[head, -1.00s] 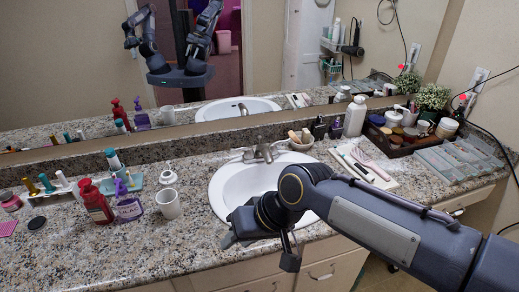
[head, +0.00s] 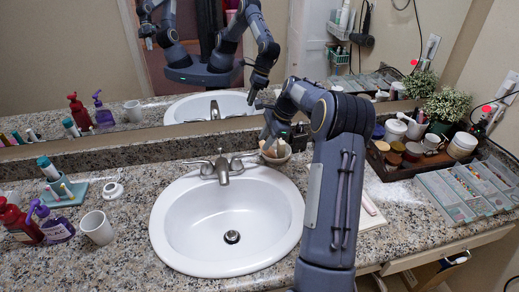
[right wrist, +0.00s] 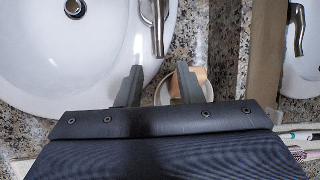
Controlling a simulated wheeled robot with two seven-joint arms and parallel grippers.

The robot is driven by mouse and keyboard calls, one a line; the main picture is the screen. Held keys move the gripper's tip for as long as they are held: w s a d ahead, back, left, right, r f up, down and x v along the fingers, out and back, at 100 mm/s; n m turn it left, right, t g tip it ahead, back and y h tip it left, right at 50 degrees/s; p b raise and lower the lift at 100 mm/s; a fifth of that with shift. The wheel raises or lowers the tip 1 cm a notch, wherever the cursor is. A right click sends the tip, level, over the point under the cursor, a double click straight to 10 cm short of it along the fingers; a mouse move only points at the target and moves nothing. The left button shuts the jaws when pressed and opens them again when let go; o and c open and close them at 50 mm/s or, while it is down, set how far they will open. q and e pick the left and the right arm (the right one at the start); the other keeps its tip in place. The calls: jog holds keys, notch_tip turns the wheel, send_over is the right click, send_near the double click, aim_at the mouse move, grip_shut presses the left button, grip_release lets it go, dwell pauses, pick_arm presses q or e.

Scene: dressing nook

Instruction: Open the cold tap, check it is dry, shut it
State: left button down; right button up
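The metal faucet (head: 222,170) stands at the back of the white oval sink (head: 190,262), with a lever on each side. Its right lever (head: 243,158) points outward to the right. I see no water from the spout, and the basin looks empty around the dark drain (head: 231,237). In the right wrist view the faucet (right wrist: 157,25) is just beyond the fingers. My right gripper (right wrist: 158,88) is open, fingers apart, holding nothing. In the head view my right gripper (head: 270,133) hangs right of the faucet. My left gripper shows only as a small mirror reflection.
A small bowl (head: 276,153) of blocks or sponges sits close under my right gripper. A white cup (head: 97,228), red bottle (head: 18,224) and purple bottle (head: 55,230) stand at the left. A brown tray (head: 393,172) of jars and a clear organiser (head: 447,197) are at the right.

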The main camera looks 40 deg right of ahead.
aim_at(258, 152)
jog(key=x, duration=0.5)
jog(key=shift+f, duration=0.2)
grip_shut()
